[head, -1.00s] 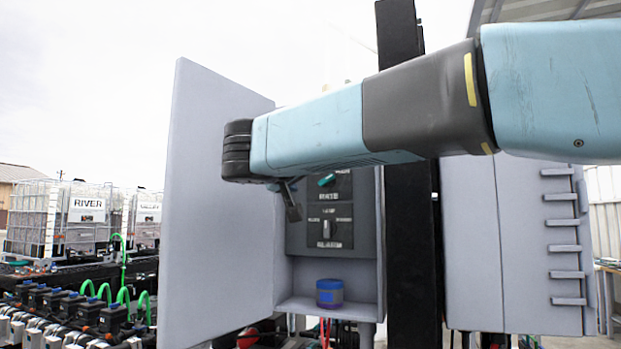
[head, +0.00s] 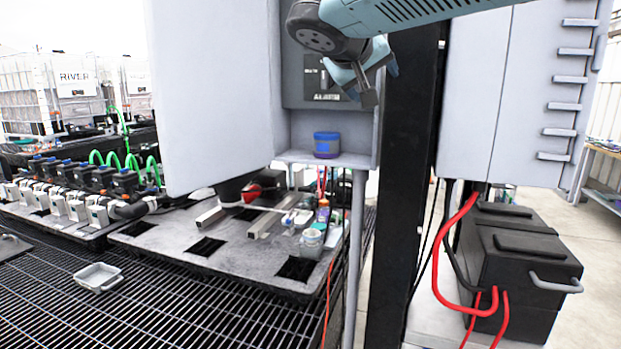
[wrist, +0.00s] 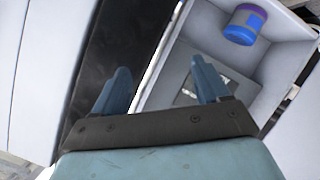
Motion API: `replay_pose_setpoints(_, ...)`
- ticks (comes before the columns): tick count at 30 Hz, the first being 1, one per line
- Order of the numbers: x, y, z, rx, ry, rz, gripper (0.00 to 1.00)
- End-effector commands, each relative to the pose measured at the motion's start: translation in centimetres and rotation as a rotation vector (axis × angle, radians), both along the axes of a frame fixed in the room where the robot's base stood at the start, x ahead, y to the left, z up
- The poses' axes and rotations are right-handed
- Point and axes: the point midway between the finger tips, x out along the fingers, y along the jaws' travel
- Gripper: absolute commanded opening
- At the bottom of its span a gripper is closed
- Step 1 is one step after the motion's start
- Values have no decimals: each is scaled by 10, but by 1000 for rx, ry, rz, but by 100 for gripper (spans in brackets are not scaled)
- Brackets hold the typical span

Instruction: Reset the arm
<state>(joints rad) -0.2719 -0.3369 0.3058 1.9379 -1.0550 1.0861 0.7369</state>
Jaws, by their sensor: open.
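My gripper (head: 378,83) hangs at the upper middle of the head view, in front of the open grey control cabinet. In the wrist view its two blue fingers (wrist: 160,92) are spread apart with nothing between them. My arm comes in from the top right. The gripper covers part of the dark switch panel (head: 300,88) inside the cabinet. It is apart from the blue and purple jar (head: 326,145), which stands on the cabinet's bottom shelf below it. The jar also shows at the top of the wrist view (wrist: 245,25).
The open cabinet door (head: 210,100) stands left of the gripper. A black post (head: 405,190) rises close on its right, with a second grey cabinet (head: 500,90) beyond. Below are a black pallet (head: 190,262), a small grey tray (head: 97,277) and a black box with red cables (head: 525,260).

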Motion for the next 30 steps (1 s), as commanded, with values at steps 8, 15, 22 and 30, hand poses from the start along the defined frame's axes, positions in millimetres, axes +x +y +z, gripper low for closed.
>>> replay_pose_setpoints(8,-77,-95,-120,197,333,-57,74)
replay_pose_setpoints(15,-147,-126,-207,463,485,-29,74)
replay_pose_setpoints(22,-180,-126,-247,629,510,11,74)
replay_pose_setpoints(30,-184,-125,-252,652,511,17,74)
